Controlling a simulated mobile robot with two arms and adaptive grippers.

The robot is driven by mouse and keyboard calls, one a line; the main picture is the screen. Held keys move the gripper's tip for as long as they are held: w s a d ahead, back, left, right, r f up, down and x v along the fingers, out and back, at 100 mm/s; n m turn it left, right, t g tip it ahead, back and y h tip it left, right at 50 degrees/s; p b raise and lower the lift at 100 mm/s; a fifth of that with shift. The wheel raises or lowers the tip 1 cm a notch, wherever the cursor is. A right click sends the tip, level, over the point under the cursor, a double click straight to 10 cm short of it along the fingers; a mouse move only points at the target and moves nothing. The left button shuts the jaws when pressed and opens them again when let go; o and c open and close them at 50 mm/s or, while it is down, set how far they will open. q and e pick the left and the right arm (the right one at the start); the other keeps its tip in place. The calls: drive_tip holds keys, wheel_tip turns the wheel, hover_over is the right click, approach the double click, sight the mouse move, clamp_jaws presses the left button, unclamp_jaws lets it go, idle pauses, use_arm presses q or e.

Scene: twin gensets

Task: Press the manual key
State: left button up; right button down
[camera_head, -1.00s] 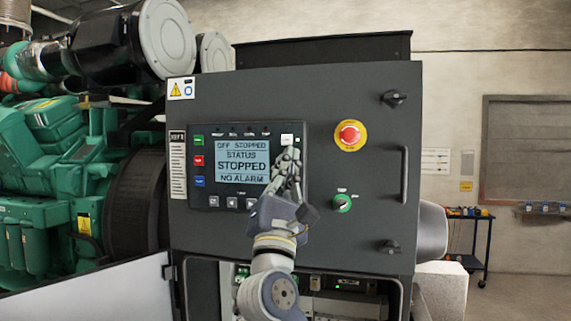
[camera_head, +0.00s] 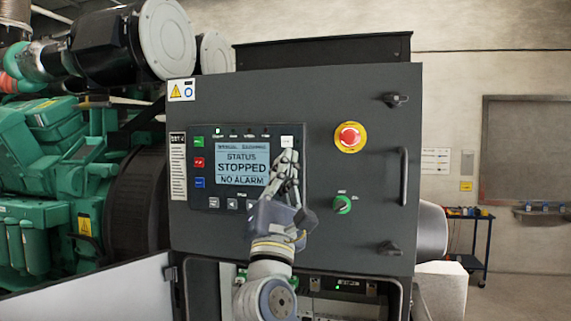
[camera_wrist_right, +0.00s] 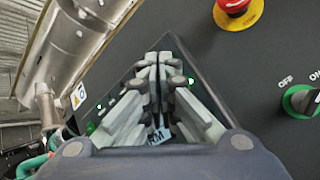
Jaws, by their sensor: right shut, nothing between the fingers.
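A dark controller panel (camera_head: 246,168) sits on the grey cabinet door. Its screen (camera_head: 241,164) reads STATUS STOPPED, NO ALARM, with a smaller top line that seems to read MANUAL STOPPED. A small white key (camera_head: 287,141) is at the panel's upper right; its lettering is too small to read. My right gripper (camera_head: 286,157) is shut and empty, its fingertips just below or at the white key; I cannot tell if they touch. In the right wrist view the shut fingers (camera_wrist_right: 157,62) point at the panel and hide the key. My left gripper is not in view.
A red emergency stop (camera_head: 350,137) and a green rotary switch (camera_head: 342,204) are right of the panel, near a door handle (camera_head: 403,175). Below is an open compartment (camera_head: 340,285). The green engine (camera_head: 50,190) stands at left.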

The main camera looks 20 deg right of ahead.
drive_tip(key=s+a+p, duration=0.1)
drive_tip(key=s+a, duration=0.2)
drive_tip(key=s, duration=0.2)
drive_tip(key=shift+a, duration=0.2)
idle(0.4)
idle(0.5)
